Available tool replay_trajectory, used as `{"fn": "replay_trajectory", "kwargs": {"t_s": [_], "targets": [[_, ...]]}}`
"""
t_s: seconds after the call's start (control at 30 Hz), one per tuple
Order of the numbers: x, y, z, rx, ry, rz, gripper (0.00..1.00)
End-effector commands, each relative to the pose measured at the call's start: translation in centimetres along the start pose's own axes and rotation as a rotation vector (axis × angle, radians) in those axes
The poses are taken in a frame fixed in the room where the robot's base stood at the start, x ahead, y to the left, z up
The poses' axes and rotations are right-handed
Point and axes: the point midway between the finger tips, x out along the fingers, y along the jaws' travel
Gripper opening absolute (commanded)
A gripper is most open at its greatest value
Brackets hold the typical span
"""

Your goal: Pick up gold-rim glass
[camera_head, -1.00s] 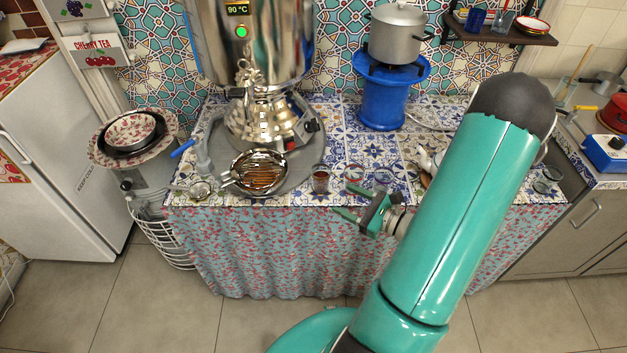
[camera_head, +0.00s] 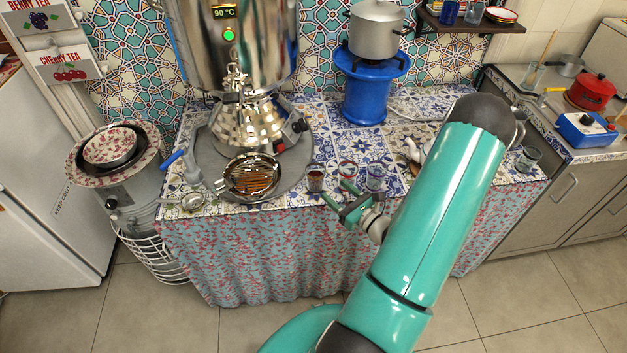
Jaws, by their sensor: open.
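Several small glasses stand near the front edge of the tiled table. One holds dark brown tea (camera_head: 315,180); a glass with a reddish pattern (camera_head: 347,170) and a clear bluish glass (camera_head: 375,176) stand to its right. Another glass (camera_head: 528,158) stands at the table's right end. The rims are too small to tell which is gold. My gripper (camera_head: 337,193) is open and empty, its fingers pointing left toward the table's front edge, just below the glasses in the picture. I cannot tell its exact gap to them.
A blue burner (camera_head: 368,95) carries a pot (camera_head: 375,32). A white teapot (camera_head: 413,150) is partly hidden by my arm. Floor in front is clear.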

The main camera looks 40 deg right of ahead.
Motion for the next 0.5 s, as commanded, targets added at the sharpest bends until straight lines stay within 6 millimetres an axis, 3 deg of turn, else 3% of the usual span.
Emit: {"fn": "replay_trajectory", "kwargs": {"t_s": [0.1,0.37,0.5], "targets": [[1.8,0.0,0.0,-0.001,-0.001,0.002,0.58],[3.8,0.3,0.0,0.000,-0.001,0.002,0.58],[6.0,0.4,0.0,-0.001,-0.002,0.002,0.58]]}}
